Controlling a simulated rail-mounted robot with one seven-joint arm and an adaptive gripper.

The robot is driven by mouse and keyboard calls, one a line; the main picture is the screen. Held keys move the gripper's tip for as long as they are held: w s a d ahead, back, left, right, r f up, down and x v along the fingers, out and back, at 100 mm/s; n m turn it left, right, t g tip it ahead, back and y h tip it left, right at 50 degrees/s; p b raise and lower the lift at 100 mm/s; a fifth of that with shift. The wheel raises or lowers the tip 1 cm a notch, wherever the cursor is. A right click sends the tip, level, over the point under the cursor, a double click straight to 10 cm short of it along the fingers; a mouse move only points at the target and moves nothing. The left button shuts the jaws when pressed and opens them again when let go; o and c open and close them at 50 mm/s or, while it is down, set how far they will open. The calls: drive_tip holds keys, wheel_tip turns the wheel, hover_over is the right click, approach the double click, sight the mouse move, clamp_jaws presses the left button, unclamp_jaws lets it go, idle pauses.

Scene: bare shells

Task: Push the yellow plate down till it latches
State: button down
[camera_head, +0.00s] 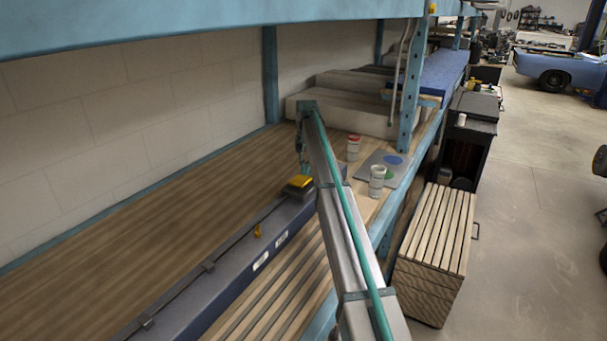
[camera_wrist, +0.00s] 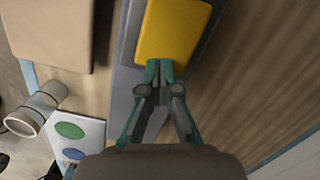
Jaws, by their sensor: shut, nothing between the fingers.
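The yellow plate (camera_head: 299,182) sits on top of a dark block at the far end of the long blue-grey rail on the wooden shelf. In the wrist view the yellow plate (camera_wrist: 172,32) fills the top middle. My gripper (camera_wrist: 160,66) is shut and empty, its teal fingertips together at the near edge of the plate. In that view the tips overlap the plate's edge; I cannot tell whether they touch it. In the head view my gripper (camera_head: 305,168) is small, just above and beside the plate. How far the plate is pressed down is not clear.
A grey board (camera_head: 398,165) with blue and green discs lies right of my arm. A white cup (camera_head: 377,181) and a red-topped can (camera_head: 353,147) stand near it. A small yellow piece (camera_head: 257,231) is on the rail. Bare shelf (camera_head: 130,250) lies to the left.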

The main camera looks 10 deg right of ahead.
drive_tip(key=shift+w+r, duration=0.1)
wheel_tip(320, 180, up, 12)
drive_tip(key=w, duration=0.1)
drive_tip(key=shift+d, duration=0.25)
idle(0.4)
